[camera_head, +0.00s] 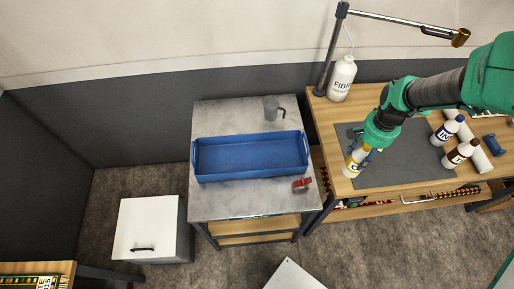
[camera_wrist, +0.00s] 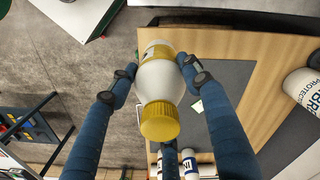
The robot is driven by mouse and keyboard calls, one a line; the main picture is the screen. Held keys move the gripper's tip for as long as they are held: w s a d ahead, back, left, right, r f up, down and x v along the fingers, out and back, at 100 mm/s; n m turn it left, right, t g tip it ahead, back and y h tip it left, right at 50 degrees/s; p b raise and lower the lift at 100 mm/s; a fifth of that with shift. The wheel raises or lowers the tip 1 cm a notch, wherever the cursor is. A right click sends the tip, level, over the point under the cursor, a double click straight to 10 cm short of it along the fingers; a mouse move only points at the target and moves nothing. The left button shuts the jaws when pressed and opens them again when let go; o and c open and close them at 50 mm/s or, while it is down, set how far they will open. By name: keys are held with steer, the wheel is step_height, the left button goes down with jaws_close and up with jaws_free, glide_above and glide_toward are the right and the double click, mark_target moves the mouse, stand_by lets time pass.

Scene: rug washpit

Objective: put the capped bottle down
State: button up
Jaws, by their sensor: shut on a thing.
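The capped bottle (camera_head: 352,164) is white with a yellow label and a yellow cap. My gripper (camera_head: 367,152) is shut on it at the front left corner of a dark mat (camera_head: 400,165) on the wooden bench (camera_head: 342,187). I cannot tell whether the bottle's base touches the bench.
A large white bottle (camera_head: 342,78) stands at the back left. A steel table (camera_head: 220,203) at left holds a blue tray (camera_head: 250,173), a grey mug (camera_head: 271,109) and a red item (camera_head: 301,185).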

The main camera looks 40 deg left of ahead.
steer(key=w+a+r+n+p, duration=0.2)
steer(key=a+n+p, duration=0.1)
steer(key=a, duration=2.9)
steer(key=s+a+f+n+p, duration=0.1)
steer(key=s+a, duration=0.4)
steer(key=a, duration=0.4)
steer(key=s+a+p, duration=0.1)
steer(key=s+a, duration=0.3)
steer(key=a, duration=0.5)
steer(key=s+a+f+n+p, duration=0.1)
steer(key=s+a, duration=0.4)
steer(key=a, duration=0.4)
steer(key=shift+s+a+f, duration=0.1)
steer(key=shift+a+f, duration=0.1)
steer(key=shift+f, duration=1)
steer(key=shift+s+a+f, duration=0.1)
steer(key=shift+a+f, duration=0.05)
steer(key=shift+f, duration=1.1)
steer(key=shift+f, duration=2.9)
